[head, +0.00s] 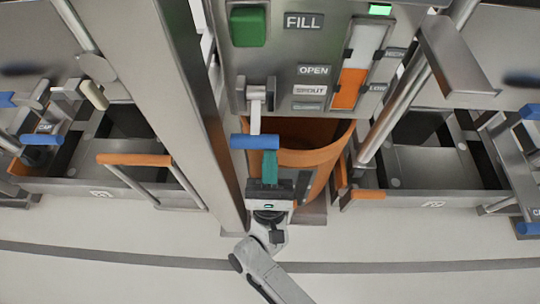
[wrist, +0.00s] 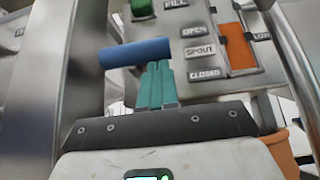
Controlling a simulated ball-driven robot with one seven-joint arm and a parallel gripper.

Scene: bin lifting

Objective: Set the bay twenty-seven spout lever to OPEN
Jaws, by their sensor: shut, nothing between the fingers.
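The spout lever (head: 257,118) hangs from a pivot on the grey panel, with a blue crossbar grip (head: 250,142) at its lower end. The plates beside it read OPEN (head: 314,70) above, SPOUT (head: 310,90) in the middle and CLOSED (wrist: 206,75) below. The grip points down, below the level of these plates. My gripper (head: 270,155) is shut and empty, its teal fingers upright just under the grip's right half. In the wrist view the grip (wrist: 130,53) is right at the fingertips (wrist: 159,66); I cannot tell whether they touch. No bay number is readable.
An orange bin (head: 305,150) stands under the panel, behind and right of my gripper. A grey post (head: 175,95) rises close on the left. The panel has a green button (head: 248,27) and an orange level gauge (head: 349,85). Neighbouring bays with blue-gripped levers flank both sides.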

